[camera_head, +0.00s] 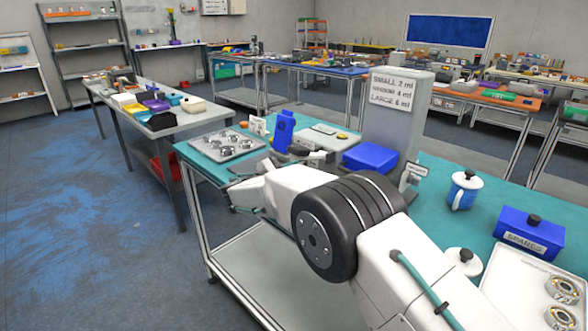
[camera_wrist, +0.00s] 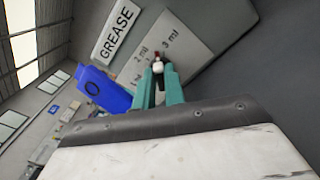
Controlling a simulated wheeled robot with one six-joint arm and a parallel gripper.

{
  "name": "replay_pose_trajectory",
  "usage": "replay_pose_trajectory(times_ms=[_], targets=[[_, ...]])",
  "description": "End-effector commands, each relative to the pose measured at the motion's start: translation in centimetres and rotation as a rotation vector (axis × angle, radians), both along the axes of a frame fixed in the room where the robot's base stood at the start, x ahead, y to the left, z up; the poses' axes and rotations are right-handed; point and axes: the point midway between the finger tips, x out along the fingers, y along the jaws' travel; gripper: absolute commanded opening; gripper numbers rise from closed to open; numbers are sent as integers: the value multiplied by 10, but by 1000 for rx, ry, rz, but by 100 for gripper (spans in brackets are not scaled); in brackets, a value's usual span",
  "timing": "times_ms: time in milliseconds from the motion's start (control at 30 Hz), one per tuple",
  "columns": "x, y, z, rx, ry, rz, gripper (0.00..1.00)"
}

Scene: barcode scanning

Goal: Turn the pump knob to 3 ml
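In the wrist view, a grey pump face carries a GREASE label (camera_wrist: 116,32) and a light scale plate (camera_wrist: 165,48) with 2 ml and 3 ml marks; a third mark at its lower left is hard to read. The small pump knob (camera_wrist: 157,67), white with a red tip, stands in front of the plate. The red tip shows between the 2 ml and 3 ml marks. My gripper (camera_wrist: 160,76) has its teal fingers close together on both sides of the knob, with no clear gap seen. In the head view my arm hides the fingers and knob.
A blue part (camera_wrist: 103,90) is just left of my fingers in the wrist view.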

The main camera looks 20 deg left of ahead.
Motion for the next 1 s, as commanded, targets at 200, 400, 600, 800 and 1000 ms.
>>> replay_pose_trajectory(times_ms=[200,400,600,800,1000], targets=[[0,0,0,-1,0,0,33],[-2,1,0,-1,0,0,33],[-19,8,-1,-1,2,2,33],[-51,22,0,-2,1,3,33],[-71,29,-1,-1,0,0,33]])
